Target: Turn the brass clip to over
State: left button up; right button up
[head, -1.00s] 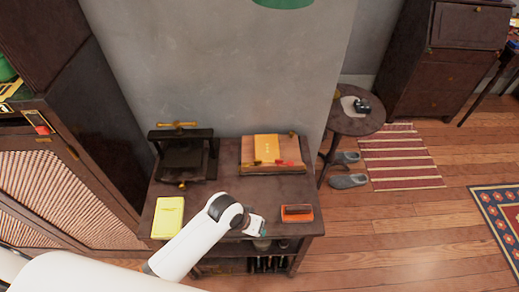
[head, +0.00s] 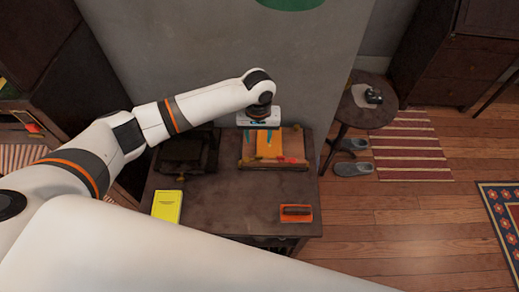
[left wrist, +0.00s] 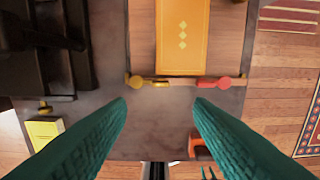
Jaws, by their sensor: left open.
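The brass clip (left wrist: 148,82) lies at the near edge of a wooden board (left wrist: 232,30), left of a red clip (left wrist: 212,82) in the left wrist view. A yellow-orange book (left wrist: 182,50) with diamond marks lies on the board. In the head view the board (head: 246,150) is on the dark table, and the clips are small there. My left gripper (head: 259,138) is above the board. Its teal fingers are spread and empty, with the tips (left wrist: 160,105) either side of the brass clip's line in the left wrist view.
A dark press (head: 185,152) stands left of the board. A yellow book (head: 167,206) and an orange brush-like block (head: 296,213) lie nearer on the table (head: 235,205). A grey wall rises behind. A round side table (head: 350,112) stands at the right.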

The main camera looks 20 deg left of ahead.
aim_at(259, 156)
pick_arm(q)
notch_tip(259, 156, down, 10)
jog(key=shift+f+p, duration=0.2)
jog(key=shift+p, duration=0.4)
jog(key=c, duration=1)
